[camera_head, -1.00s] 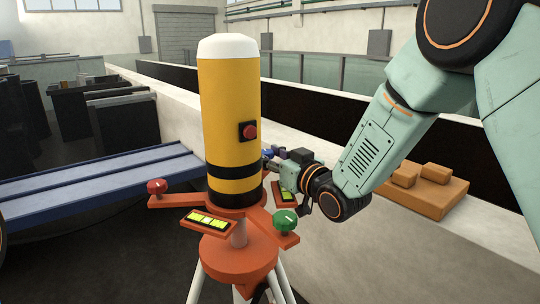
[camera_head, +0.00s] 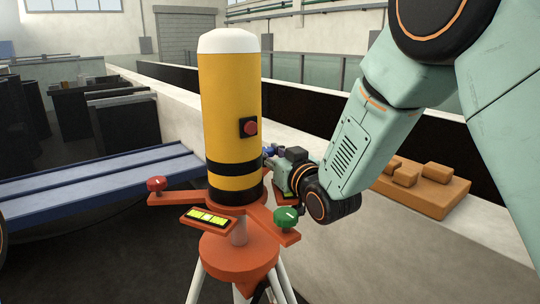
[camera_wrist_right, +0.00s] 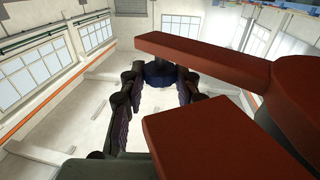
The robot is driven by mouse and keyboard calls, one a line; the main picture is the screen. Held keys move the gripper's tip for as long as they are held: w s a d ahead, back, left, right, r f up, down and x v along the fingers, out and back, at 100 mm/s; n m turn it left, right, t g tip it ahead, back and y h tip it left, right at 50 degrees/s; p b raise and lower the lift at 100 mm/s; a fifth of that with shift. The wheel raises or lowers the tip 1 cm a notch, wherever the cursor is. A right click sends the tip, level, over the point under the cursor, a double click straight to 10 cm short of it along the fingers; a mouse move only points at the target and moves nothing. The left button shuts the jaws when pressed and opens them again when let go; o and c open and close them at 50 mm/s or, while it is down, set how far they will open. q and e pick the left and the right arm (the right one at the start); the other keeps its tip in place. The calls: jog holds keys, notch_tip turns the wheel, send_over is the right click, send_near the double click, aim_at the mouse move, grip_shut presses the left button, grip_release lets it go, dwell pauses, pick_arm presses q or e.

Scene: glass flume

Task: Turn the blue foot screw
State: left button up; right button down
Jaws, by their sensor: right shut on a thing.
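A yellow cylinder (camera_head: 230,110) with black bands and a white cap stands on an orange three-armed base (camera_head: 240,200). A red foot screw (camera_head: 157,184) sits on the left arm and a green one (camera_head: 285,218) on the front right arm. The blue foot screw (camera_wrist_right: 160,72) shows dark between the fingers of my right gripper (camera_wrist_right: 160,84) in the right wrist view. The gripper is shut on it. My left gripper is out of view.
A level with yellow-green windows (camera_head: 208,217) is on the base's front. Orange blocks (camera_head: 425,185) lie on the pale ledge at right. A blue beam (camera_head: 110,185) runs behind at left. Orange base arms (camera_wrist_right: 205,60) pass close to the gripper in the wrist view.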

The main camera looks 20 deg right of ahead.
jog(key=c, duration=1.3)
grip_release()
jog(key=shift+c, duration=0.2)
jog(key=o, duration=0.4)
jog(key=shift+s+r, duration=0.1)
jog(key=shift+s, duration=0.05)
jog(key=s, duration=0.4)
jog(key=s+d, duration=0.1)
jog(key=s, duration=0.2)
jog(key=s+d, duration=0.1)
jog(key=s, duration=0.3)
jog(key=shift+s+d, duration=0.15)
jog(key=shift+s, duration=0.2)
